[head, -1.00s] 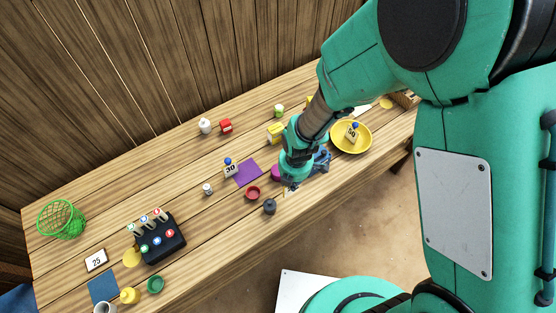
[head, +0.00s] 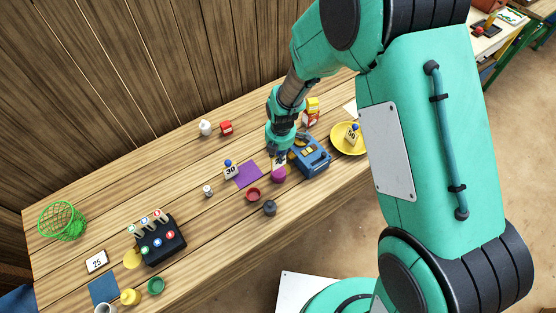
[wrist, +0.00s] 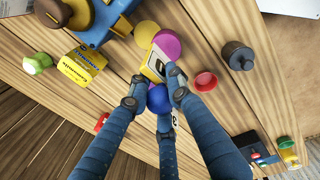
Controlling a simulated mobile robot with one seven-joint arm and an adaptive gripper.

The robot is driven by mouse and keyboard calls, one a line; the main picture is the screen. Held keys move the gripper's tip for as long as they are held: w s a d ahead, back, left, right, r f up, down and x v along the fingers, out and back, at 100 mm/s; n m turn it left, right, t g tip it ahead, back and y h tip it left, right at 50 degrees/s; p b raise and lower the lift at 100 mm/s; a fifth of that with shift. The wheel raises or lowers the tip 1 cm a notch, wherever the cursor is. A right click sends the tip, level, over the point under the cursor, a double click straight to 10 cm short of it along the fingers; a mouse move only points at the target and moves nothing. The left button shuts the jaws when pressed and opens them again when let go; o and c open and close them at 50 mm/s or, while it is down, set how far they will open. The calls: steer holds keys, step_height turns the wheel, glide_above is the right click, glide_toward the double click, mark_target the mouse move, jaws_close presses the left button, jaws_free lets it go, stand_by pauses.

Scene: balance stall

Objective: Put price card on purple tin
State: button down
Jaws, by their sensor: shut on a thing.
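The round purple tin (head: 278,175) stands on the table just below the card in the head view. It also shows in the wrist view (wrist: 169,42), partly covered by the card. The card overlaps the tin in both views; whether they touch I cannot tell.
A blue scale (head: 312,160) stands close right of the tin. A purple mat (head: 248,174) with a "30" card (head: 231,171) beside it lies to the left. A red dish (head: 252,194) and dark weight (head: 269,208) are at the front. A yellow plate (head: 340,147) is further right.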

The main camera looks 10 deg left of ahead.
steer(key=shift+f, duration=0.15)
steer(key=shift+f, duration=1.65)
steer(key=shift+f, duration=0.15)
steer(key=c, duration=1.6)
jaws_free()
steer(key=r, duration=1.2)
steer(key=shift+s+d+r, duration=0.15)
steer(key=shift+s+d, duration=0.25)
steer(key=shift+r, duration=0.1)
